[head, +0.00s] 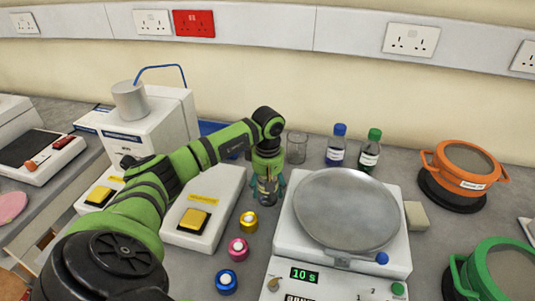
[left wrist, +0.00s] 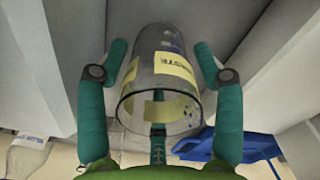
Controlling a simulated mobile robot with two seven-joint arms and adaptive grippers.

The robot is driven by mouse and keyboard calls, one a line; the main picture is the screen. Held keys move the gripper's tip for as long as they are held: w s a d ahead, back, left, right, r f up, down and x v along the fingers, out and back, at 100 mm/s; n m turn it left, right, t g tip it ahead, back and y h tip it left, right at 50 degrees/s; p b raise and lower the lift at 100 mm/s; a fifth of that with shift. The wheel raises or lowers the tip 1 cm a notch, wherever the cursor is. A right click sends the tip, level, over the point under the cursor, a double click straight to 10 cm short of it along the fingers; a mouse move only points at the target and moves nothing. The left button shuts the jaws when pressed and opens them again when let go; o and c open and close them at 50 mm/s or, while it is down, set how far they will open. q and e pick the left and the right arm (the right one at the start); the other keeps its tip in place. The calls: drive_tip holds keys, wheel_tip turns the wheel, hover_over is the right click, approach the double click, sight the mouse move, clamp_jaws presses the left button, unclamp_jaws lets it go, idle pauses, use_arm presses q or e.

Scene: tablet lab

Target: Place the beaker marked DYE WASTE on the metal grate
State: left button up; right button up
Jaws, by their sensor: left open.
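A clear glass beaker (left wrist: 160,85) with yellow labels is in the left wrist view; part of its lettering reads like "WASTE". It stands between the two teal fingers of my left gripper (left wrist: 162,62), with narrow gaps visible on both sides. In the head view my open left gripper (head: 267,198) points down beside the white box with yellow buttons, and mostly hides this beaker. Another clear beaker (head: 296,147) stands behind it to the right. I cannot make out a metal grate in either view. My right gripper is not in view.
A scale with a round metal pan (head: 347,208) stands close to the right of my left gripper. Yellow, pink and blue small round items (head: 238,249) lie in front. Blue-capped (head: 337,146) and green-capped (head: 370,150) bottles stand behind the scale. An orange pot (head: 464,172) is at right.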

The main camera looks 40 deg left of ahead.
use_arm(q)
drive_tip(key=c, duration=1.1)
